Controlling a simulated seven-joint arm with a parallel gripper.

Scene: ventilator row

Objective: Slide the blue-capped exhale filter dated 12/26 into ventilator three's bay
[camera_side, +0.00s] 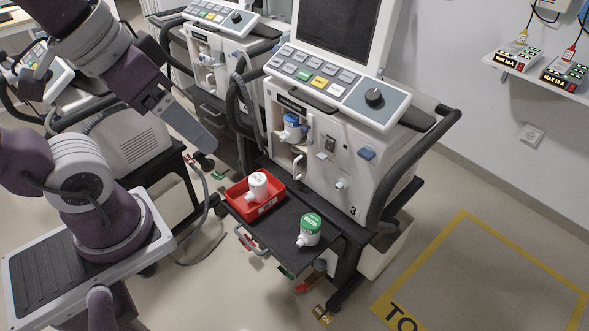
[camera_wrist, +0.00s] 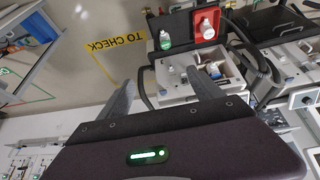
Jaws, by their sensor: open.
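Ventilator three (camera_side: 330,165) carries a "3" on its front. A blue-capped white filter (camera_side: 291,128) sits upright at its bay opening, and shows in the wrist view too (camera_wrist: 212,70). I cannot tell whether it is fully seated, and its date is unreadable. My gripper (camera_side: 207,146) is in the air to the left of the ventilator, apart from the filters. In the wrist view its two fingers (camera_wrist: 164,90) are spread, with nothing held between them.
A red tray (camera_side: 273,207) holding a white-topped filter (camera_side: 257,185) and a green-capped filter (camera_side: 309,231) are on the black shelf (camera_side: 277,230). Another ventilator (camera_side: 215,55) stands behind. Handrails and hoses edge the machines. A yellow-taped floor area (camera_side: 470,215) is clear.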

